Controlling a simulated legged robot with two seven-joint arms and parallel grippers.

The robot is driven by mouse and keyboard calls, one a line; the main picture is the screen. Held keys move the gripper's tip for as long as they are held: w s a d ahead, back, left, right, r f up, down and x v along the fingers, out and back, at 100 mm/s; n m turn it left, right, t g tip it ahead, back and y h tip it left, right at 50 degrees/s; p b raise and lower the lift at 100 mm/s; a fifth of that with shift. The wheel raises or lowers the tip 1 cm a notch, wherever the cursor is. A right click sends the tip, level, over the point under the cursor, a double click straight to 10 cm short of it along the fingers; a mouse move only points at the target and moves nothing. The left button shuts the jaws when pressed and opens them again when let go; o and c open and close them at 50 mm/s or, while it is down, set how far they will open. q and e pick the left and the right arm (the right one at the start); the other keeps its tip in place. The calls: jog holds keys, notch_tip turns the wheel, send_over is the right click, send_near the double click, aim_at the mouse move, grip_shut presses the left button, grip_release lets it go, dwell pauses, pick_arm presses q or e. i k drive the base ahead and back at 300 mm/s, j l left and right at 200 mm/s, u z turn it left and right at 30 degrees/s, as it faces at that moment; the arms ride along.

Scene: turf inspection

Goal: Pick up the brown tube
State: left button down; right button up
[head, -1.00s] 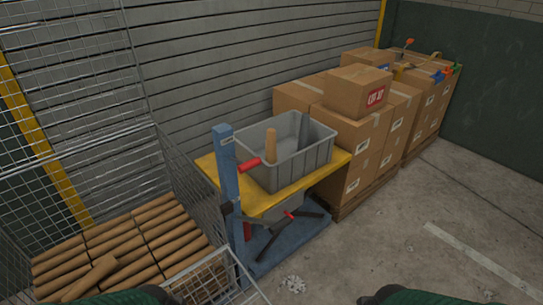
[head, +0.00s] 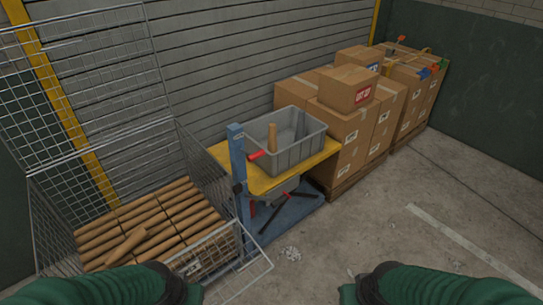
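A brown tube (head: 272,137) stands nearly upright in a grey bin (head: 310,151) on a yellow lift table (head: 224,155). A darker grey upright shape (head: 301,125) is beside it in the bin. Many more brown tubes (head: 178,208) lie in rows in a wire cage at the lower left, with one loose tube (head: 126,247) lying askew on top. My two green arms show at the bottom edge. Both grippers are outside the picture, and no tube is seen in them.
The wire cage (head: 68,148) has mesh walls and a lowered front flap (head: 232,268). The lift has a blue post (head: 238,166) and red handle. Stacked cartons (head: 345,131) stand on pallets behind it. Concrete floor (head: 390,238) is open at right; white scraps (head: 290,253) lie there.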

aim_at(273, 144)
jog(key=u, duration=2)
jog(key=l+u, duration=0.1)
jog(key=l, duration=1)
jog(key=l+u, duration=0.1)
jog(key=l, duration=1.05)
jog(key=l+u, duration=0.1)
jog(key=l, duration=1)
jog(key=k+l, duration=0.15)
jog(key=l, duration=0.95)
jog(key=i+l+u, duration=0.05)
